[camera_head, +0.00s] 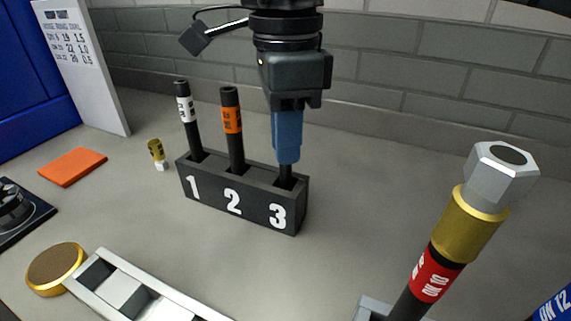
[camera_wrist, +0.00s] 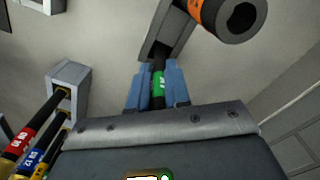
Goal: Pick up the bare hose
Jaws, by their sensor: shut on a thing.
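A dark rack (camera_head: 240,208) marked 1, 2 and 3 stands on the bench. A black bare hose with a green label (camera_wrist: 158,88) is in slot 3; in the head view only its dark lower part (camera_head: 286,172) shows below my fingers. My gripper (camera_head: 288,158) points down over slot 3, its blue fingers shut around this hose. In the wrist view the fingers (camera_wrist: 158,84) sit on both sides of the green label. The hose's lower end still stands in the rack (camera_wrist: 163,28).
Black hoses with a white label (camera_head: 185,105) and an orange label (camera_head: 231,120) stand in slots 1 and 2, close to my gripper's left. A red-labelled hose (camera_head: 433,273) with a gold collar rises at the front right. A brick wall (camera_head: 400,60) stands behind.

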